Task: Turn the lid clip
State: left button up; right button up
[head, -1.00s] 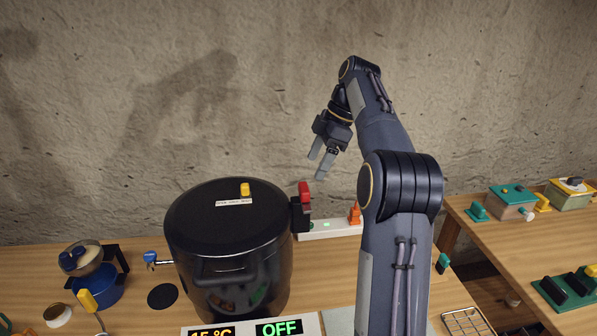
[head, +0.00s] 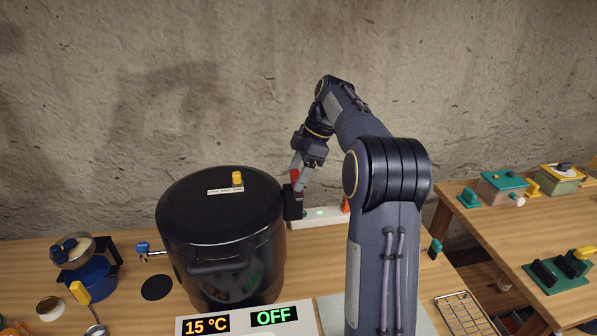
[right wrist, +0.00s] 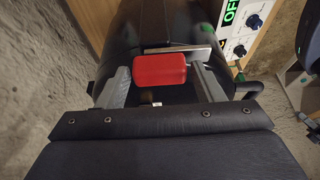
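The large black canner pot (head: 222,240) stands on the wooden table with its lid (head: 215,205) on. The red lid clip (head: 295,176) is on its black bracket at the right side of the pot. My right gripper (head: 300,172) reaches down over the clip from above. In the right wrist view the red clip (right wrist: 159,70) lies between the two grey fingers of my right gripper (right wrist: 160,80). The fingers are apart, one on each side of the clip, with slight gaps; no firm grip shows. My left gripper is not in view.
A control panel (head: 245,321) reading 15 °C and OFF is in front of the pot. A white strip (head: 320,216) lies behind it on the right. A blue pot (head: 90,278) stands at left. A second table (head: 535,240) with several colored boxes is at right.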

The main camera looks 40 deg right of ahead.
jog(key=c, duration=0.7)
jog(key=shift+o, duration=0.2)
jog(key=shift+m, duration=0.3)
jog(key=m+b, duration=0.1)
jog(key=m+t+h, duration=0.1)
jog(key=m, duration=0.1)
jog(key=shift+s+a+m+b, duration=0.1)
jog(key=shift+a+m+b, duration=0.05)
jog(key=shift+m+b, duration=0.2)
jog(key=m+t+h, duration=0.1)
jog(key=m, duration=0.2)
jog(key=shift+a+m, duration=0.15)
jog(key=shift+m, duration=0.1)
jog(key=m+h, duration=0.2)
jog(key=m, duration=0.2)
jog(key=shift+a+m, duration=0.15)
jog(key=shift+m, duration=0.15)
jog(key=m, duration=0.1)
jog(key=m+h, duration=0.1)
jog(key=m, duration=0.1)
jog(key=m+h, duration=0.1)
jog(key=m, duration=0.1)
jog(key=shift+w+p, duration=0.25)
jog(key=shift+p, duration=0.15)
jog(key=shift+m, duration=0.4)
jog(key=o, duration=1)
